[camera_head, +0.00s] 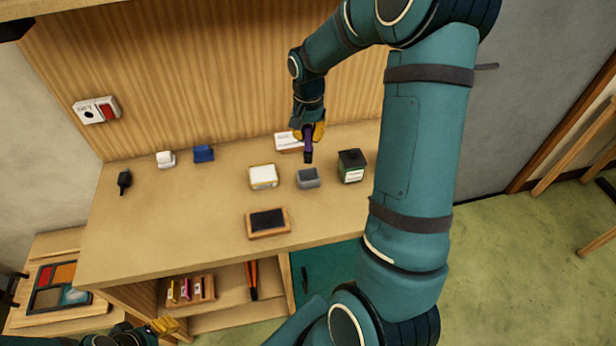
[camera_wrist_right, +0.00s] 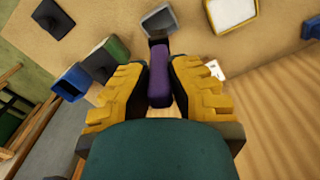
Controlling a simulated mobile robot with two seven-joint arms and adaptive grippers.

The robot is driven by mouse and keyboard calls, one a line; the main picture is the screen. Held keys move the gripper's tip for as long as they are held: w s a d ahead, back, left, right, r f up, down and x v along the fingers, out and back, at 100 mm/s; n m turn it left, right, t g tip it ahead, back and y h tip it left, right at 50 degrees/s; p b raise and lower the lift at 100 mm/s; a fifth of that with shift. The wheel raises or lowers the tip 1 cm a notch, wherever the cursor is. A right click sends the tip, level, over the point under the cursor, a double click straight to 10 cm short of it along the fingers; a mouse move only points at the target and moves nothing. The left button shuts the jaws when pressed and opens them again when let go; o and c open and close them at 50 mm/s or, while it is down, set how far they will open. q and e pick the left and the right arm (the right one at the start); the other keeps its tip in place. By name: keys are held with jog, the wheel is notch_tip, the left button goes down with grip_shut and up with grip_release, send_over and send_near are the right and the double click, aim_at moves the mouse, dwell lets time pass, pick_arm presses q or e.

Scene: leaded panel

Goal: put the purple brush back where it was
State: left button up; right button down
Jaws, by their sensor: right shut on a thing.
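The purple brush (camera_head: 308,144) is gripped by my right gripper (camera_head: 310,130), which hangs over the back of the workbench. In the right wrist view the purple brush (camera_wrist_right: 159,82) lies between the yellow fingers of my right gripper (camera_wrist_right: 158,85), its dark end pointing away. In the head view that end points down, just above and behind a small grey open container (camera_head: 308,179). My left gripper (camera_head: 166,325) shows only as yellow fingers at the lower left; its opening is unclear.
A white-topped block (camera_head: 263,176), a dark green box (camera_head: 351,166), a dark pad in a wooden frame (camera_head: 268,222) and a white card (camera_head: 288,142) surround the grey container. A wooden rack (camera_head: 190,291) with coloured items stands on the lower shelf. The bench's left front is clear.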

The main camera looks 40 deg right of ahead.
aim_at(309, 159)
notch_tip(309, 159, down, 9)
jog(key=shift+r, duration=0.1)
jog(key=shift+w+f, duration=0.1)
jog(key=shift+f, duration=0.25)
jog(key=shift+f, duration=0.1)
jog(key=c, duration=1.1)
grip_release()
jog(key=shift+o, duration=0.2)
